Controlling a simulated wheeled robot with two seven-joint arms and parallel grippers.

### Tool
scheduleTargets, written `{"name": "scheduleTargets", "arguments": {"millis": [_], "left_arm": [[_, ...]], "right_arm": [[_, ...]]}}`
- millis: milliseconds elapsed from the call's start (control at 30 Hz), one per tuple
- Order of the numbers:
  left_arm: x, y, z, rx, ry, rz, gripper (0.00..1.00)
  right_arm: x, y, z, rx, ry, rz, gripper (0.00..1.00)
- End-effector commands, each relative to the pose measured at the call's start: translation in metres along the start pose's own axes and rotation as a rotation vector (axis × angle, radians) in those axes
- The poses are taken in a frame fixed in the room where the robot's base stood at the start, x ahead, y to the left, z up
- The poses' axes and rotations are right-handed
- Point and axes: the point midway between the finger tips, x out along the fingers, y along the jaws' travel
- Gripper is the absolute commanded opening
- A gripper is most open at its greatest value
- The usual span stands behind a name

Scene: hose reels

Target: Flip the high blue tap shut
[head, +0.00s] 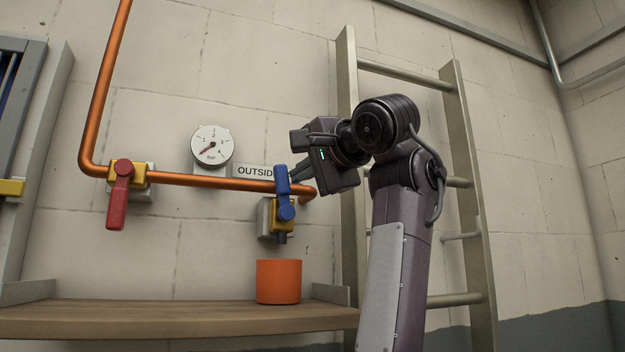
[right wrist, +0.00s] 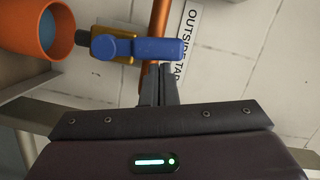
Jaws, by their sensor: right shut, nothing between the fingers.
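The blue tap lever (head: 283,190) is on a yellow valve body (head: 285,217) at the right end of a copper pipe. The lever stands roughly upright, crosswise to the pipe, its free end up. My right gripper (head: 297,176) is shut and empty, its fingertips right beside the lever's upper part. In the right wrist view the closed fingertips (right wrist: 158,70) are close to the blue lever (right wrist: 150,49); I cannot tell whether they touch. My left gripper is not in view.
An orange pot (head: 278,282) stands on the wooden shelf (head: 170,318) below the tap. A red lever (head: 120,195) hangs down on the pipe at left. A gauge (head: 212,145) and a sign (head: 253,171) are above the pipe. A ladder (head: 348,150) stands behind my right arm.

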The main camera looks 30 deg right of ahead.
Motion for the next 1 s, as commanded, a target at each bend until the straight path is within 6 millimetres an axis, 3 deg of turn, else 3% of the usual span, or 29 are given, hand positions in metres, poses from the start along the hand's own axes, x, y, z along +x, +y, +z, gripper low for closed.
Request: {"name": "scheduleTargets", "arguments": {"millis": [500, 1000], "left_arm": [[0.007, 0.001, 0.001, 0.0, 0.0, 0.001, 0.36], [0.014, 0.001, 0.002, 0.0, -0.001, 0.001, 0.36]], "right_arm": [[0.008, -0.008, 0.032, -0.463, -0.002, 0.118, 0.0], [0.016, -0.001, 0.062, -0.92, -0.003, 0.233, 0.0]]}}
